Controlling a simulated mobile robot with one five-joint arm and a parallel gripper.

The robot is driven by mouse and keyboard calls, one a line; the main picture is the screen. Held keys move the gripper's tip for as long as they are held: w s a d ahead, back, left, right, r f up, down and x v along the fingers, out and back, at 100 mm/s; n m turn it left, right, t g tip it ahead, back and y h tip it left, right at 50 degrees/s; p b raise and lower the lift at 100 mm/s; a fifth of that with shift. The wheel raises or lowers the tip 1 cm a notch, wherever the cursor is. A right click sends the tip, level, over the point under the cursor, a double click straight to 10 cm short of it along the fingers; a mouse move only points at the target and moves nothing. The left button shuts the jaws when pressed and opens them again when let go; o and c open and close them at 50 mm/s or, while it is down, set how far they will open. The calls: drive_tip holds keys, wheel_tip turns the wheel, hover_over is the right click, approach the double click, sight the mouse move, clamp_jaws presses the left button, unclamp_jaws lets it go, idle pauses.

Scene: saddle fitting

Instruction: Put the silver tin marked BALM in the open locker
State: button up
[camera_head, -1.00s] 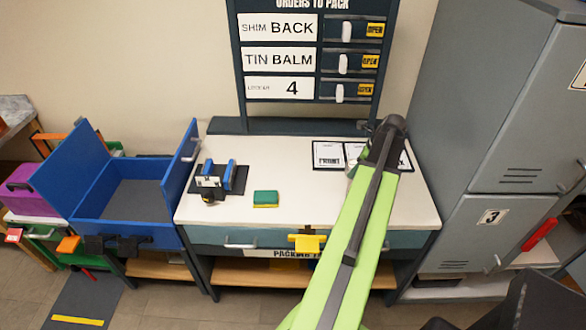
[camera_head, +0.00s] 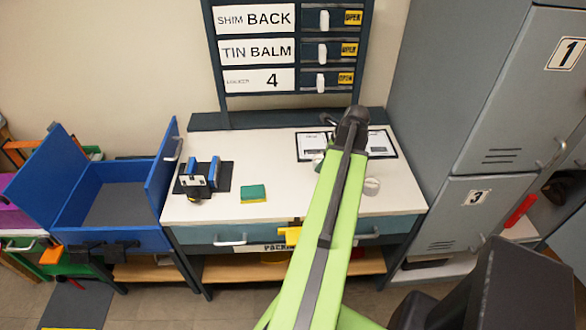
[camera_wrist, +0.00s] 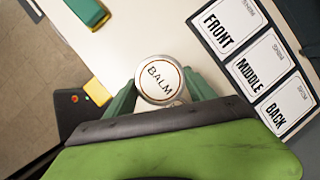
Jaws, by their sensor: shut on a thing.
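The silver tin marked BALM (camera_wrist: 159,78) sits between the green fingers of my gripper (camera_wrist: 160,92) in the wrist view, lid facing the camera. My gripper is shut on it, above the white bench top. In the head view my arm hides the tin and most of the gripper; only a bit of green (camera_head: 318,160) shows beside the arm. Grey locker doors marked 1 (camera_head: 566,54) and 3 (camera_head: 475,197) stand at the right and look closed. I cannot make out an open locker.
The order board (camera_head: 255,50) reads TIN BALM and locker 4. The bench (camera_head: 290,205) carries a card sheet (camera_head: 310,147), a green-yellow block (camera_head: 253,193), a blue fixture (camera_head: 214,173) and a small pale round item (camera_head: 372,186). A blue box (camera_head: 115,240) stands left.

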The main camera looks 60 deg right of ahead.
drive_tip(key=w+f+b, duration=0.2)
drive_tip(key=w, duration=0.1)
drive_tip(key=w+f+b, duration=0.2)
drive_tip(key=w, duration=0.2)
drive_tip(key=w+f+b, duration=0.2)
drive_tip(key=w+f, duration=0.1)
drive_tip(key=w, duration=0.1)
drive_tip(key=shift+a+b, duration=0.25)
drive_tip(key=shift+b, duration=0.1)
drive_tip(key=shift+w+a, duration=0.1)
drive_tip(key=shift+w, duration=0.15)
wheel_tip(320, 180, down, 4)
drive_tip(key=b, duration=0.4)
drive_tip(key=shift+s+f, duration=0.1)
drive_tip(key=shift+f, duration=0.15)
drive_tip(key=shift+r, duration=0.25)
drive_tip(key=shift+f, duration=0.15)
drive_tip(key=o, duration=1.7)
